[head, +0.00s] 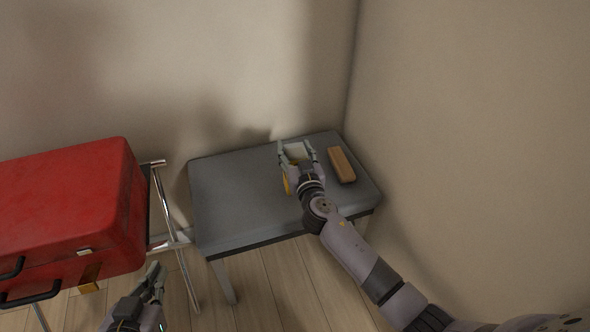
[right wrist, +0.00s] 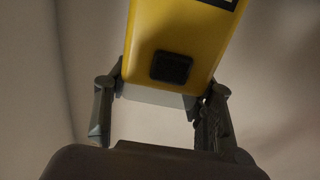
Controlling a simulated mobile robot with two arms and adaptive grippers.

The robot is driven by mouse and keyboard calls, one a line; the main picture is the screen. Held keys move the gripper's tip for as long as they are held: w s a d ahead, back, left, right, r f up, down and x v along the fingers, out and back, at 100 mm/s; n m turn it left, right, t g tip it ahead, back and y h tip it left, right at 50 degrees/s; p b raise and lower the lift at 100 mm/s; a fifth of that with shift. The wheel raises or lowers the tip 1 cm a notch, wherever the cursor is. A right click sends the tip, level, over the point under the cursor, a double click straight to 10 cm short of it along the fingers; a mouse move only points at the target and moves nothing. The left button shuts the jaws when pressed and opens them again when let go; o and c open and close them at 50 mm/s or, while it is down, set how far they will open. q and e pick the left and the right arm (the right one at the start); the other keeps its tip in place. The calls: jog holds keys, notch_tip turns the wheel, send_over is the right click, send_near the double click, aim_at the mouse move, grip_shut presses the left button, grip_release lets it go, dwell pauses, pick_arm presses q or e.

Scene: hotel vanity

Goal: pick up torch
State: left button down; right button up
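The torch is yellow with a black switch and a pale grey end. It fills the upper middle of the right wrist view (right wrist: 178,45), and a yellow part of it shows beside my right wrist in the head view (head: 287,185). My right gripper (head: 298,150) is over the grey bench top, with one finger on each side of the torch. In the right wrist view the fingers (right wrist: 160,105) press its sides near the pale end. My left gripper (head: 155,280) is low at the left, in front of the red suitcase, with nothing seen in it; its finger gap is unclear.
The grey bench (head: 230,205) stands in the wall corner. A brown wooden block-like object (head: 342,165) lies on it just right of my right gripper. A red suitcase (head: 65,205) rests on a metal rack (head: 165,205) at the left. The bench's left part is clear.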

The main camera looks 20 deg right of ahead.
grip_shut()
dwell(0.4)
jog(key=shift+r, duration=0.1)
